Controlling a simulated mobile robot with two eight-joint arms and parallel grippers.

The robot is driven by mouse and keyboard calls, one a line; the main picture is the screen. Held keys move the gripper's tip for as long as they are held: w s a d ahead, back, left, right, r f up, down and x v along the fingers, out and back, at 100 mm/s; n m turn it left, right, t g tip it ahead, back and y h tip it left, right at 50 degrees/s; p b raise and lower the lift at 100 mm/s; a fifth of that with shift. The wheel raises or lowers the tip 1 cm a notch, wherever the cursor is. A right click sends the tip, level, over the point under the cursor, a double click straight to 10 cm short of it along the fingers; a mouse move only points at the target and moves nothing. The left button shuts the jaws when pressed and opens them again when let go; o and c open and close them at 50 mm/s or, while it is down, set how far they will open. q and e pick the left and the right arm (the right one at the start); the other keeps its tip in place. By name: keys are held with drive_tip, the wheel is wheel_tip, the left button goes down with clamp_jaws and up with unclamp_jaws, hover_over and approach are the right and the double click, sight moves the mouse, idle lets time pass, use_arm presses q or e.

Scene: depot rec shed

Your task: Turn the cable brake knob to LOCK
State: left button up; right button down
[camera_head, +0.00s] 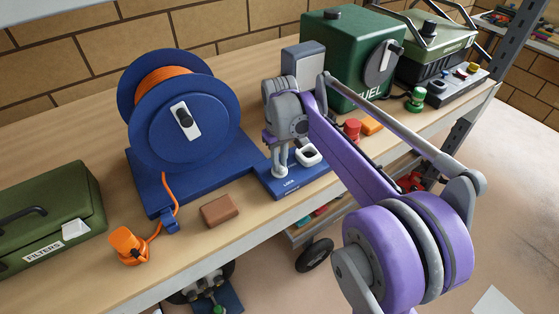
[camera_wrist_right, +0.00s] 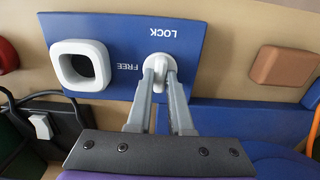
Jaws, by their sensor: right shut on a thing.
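The white cable brake knob (camera_wrist_right: 158,66) sits on a blue panel (camera_wrist_right: 108,32), which also shows on the bench in the head view (camera_head: 273,188). The panel has the words LOCK and FREE in white; in the wrist view it appears upside down. My right gripper (camera_wrist_right: 160,78) is shut on the knob, with a finger on each side. In the head view my right gripper (camera_head: 290,166) points down onto the panel and hides most of the knob. Which word the knob points to cannot be told. My left gripper is not in view.
A blue reel (camera_head: 187,122) with orange cable stands left of the panel. A brown block (camera_head: 220,211) lies near the bench edge. A white square ring (camera_head: 308,156) is beside the knob. A green fuel can (camera_head: 345,58) stands behind; a green filters box (camera_head: 48,217) is far left.

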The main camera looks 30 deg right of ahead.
sight(280, 165)
drive_tip(key=c, duration=0.8)
unclamp_jaws()
wheel_tip(280, 165, up, 11)
drive_tip(key=shift+f+p, duration=0.1)
drive_tip(key=shift+p, duration=0.25)
drive_tip(key=shift+s, duration=0.1)
drive_tip(key=s+a+f+t, duration=0.2)
drive_tip(key=s+a+f, duration=0.1)
drive_tip(key=s+f, duration=0.2)
drive_tip(key=s+a+f+t, duration=0.2)
drive_tip(key=s+a+f, duration=0.1)
drive_tip(key=s+f, duration=0.3)
drive_tip(key=s+a+f+t, duration=0.1)
drive_tip(key=s+a+f, duration=0.3)
drive_tip(key=s, duration=0.5)
drive_tip(key=shift+a+f+m+t, duration=0.1)
drive_tip(key=shift+f+m+t, duration=0.3)
drive_tip(key=shift+f, duration=0.45)
